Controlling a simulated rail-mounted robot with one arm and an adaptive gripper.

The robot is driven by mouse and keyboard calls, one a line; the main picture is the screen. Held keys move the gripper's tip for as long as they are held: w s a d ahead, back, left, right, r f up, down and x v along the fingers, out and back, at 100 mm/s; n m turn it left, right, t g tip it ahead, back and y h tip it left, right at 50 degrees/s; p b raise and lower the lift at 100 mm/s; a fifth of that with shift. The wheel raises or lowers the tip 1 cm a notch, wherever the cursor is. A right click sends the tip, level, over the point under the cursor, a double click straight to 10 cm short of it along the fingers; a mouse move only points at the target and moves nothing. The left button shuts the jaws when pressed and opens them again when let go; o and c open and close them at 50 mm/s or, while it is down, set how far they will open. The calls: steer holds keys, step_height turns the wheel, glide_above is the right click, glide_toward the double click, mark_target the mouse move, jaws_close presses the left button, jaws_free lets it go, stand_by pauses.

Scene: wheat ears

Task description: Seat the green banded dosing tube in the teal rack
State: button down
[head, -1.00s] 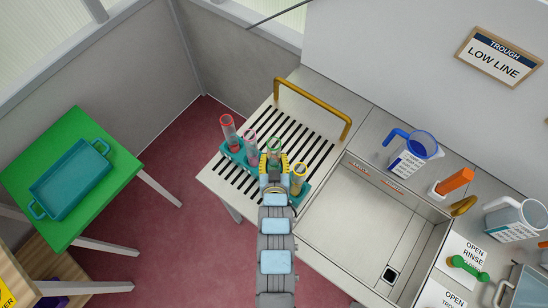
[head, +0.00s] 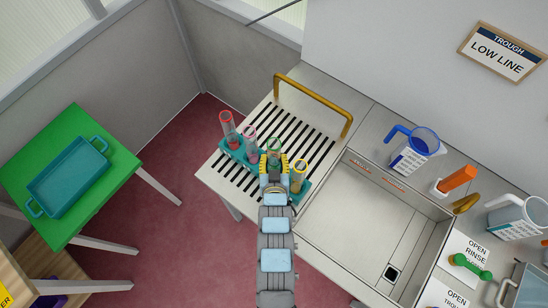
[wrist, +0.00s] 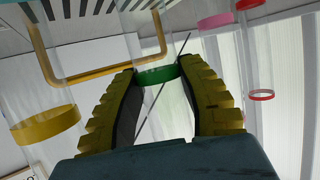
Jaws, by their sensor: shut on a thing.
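My gripper (head: 274,160) is shut on the green banded dosing tube (head: 274,144), a clear tube with a green band. In the wrist view the green band (wrist: 157,74) sits between the two yellow ribbed fingers (wrist: 160,95). The tube is over the middle of the teal rack (head: 232,154), between the pink and yellow banded tubes. My gripper hides the tube's lower end and the rack's middle, so I cannot tell whether the tube is in a hole or above one.
Red (head: 227,122), pink (head: 249,138) and yellow (head: 299,174) banded tubes stand in the rack close by. The rack is on a slatted drainboard with a brass rail (head: 314,101) behind. A blue-handled jug (head: 416,150) stands to the right, beyond the basin (head: 360,225).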

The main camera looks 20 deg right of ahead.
steer(key=shift+f+b, duration=0.7)
steer(key=shift+f, duration=0.55)
steer(key=c, duration=0.6)
jaws_free()
steer(key=shift+v, duration=5.95)
steer(key=shift+w+a, duration=0.1)
